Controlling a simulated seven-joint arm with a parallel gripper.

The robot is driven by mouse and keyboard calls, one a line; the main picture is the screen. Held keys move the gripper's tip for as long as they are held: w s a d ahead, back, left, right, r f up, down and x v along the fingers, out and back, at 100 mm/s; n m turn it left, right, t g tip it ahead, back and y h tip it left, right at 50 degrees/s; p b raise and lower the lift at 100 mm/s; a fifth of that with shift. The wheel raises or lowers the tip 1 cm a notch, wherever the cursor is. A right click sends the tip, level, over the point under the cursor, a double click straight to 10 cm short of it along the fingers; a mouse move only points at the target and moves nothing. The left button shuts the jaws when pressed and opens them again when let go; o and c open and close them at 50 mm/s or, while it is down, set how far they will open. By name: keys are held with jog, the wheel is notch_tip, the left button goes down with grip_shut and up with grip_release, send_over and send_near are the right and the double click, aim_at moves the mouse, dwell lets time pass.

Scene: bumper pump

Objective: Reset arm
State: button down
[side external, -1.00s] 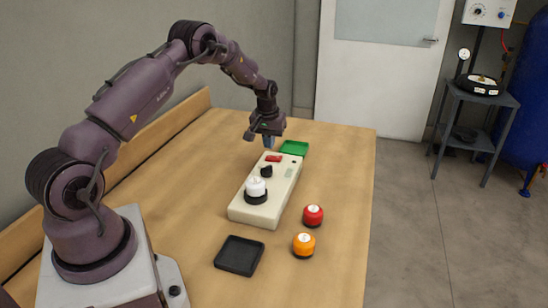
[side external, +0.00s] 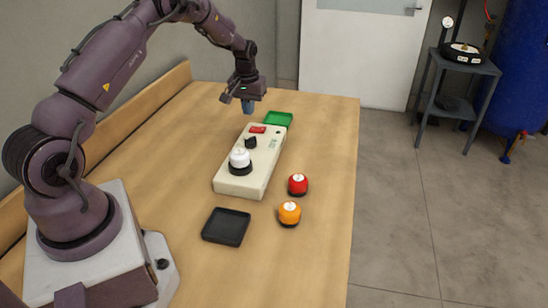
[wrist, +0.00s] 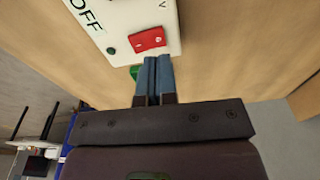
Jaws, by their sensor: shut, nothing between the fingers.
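My gripper (side external: 247,107) hangs above the far end of a cream control box (side external: 236,183), with its blue fingers pointing down. In the wrist view the fingers (wrist: 157,62) are together with nothing between them. The box carries a red rocker switch (side external: 257,129), a black knob (side external: 251,142) and a white button on a black base (side external: 239,159). In the wrist view the red switch (wrist: 147,40) lies just beyond the fingertips, with part of the word "OFF" on the panel beside it. The fingers appear clear of the box.
A green tray (side external: 279,119) sits at the box's far end, partly hidden behind the fingers in the wrist view. A red button (side external: 298,185) and an orange button (side external: 289,214) stand right of the box. A black tray (side external: 226,227) lies in front. The table's right side is clear.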

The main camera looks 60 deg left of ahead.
jog(key=s+d+r+m+t, duration=0.2)
jog(key=s+d+r+m, duration=0.2)
jog(key=s+d+r, duration=0.8)
jog(key=s+d+r+m+t, duration=0.3)
jog(key=s+d+r, duration=0.9)
jog(key=d, duration=0.5)
jog(key=shift+s+m+h, duration=0.3)
jog(key=shift+m+h, duration=0.1)
jog(key=shift+m, duration=0.4)
